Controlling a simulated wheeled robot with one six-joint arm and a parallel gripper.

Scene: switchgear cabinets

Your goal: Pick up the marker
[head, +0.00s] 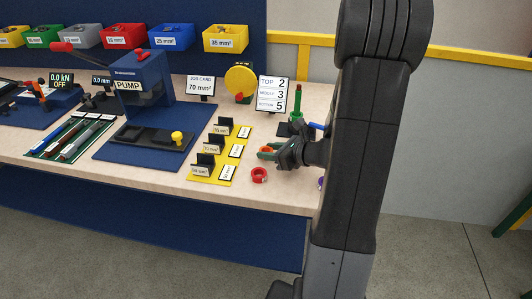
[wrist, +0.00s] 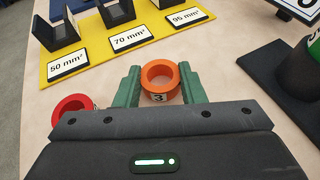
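An orange ring-shaped marker (wrist: 159,90) with a "3" on its side stands between the two green fingers of my gripper (wrist: 161,84) in the wrist view. The fingers lie along its left and right sides, very close to it. I cannot tell whether they press on it or are still a little apart. In the head view my gripper (head: 266,152) is low over the front right of the workbench, with the orange marker (head: 265,149) at its fingertips. A red ring marker (wrist: 72,108) lies to the left of the fingers; it also shows in the head view (head: 259,175).
A yellow strip (wrist: 92,47) with black holders labelled 50, 70 and 95 mm² lies beyond the fingers. A dark stand with a green post (head: 296,104) is behind my gripper. A card (head: 273,95) reads top 2, middle 3, bottom 5. The blue pump (head: 143,83) stands left.

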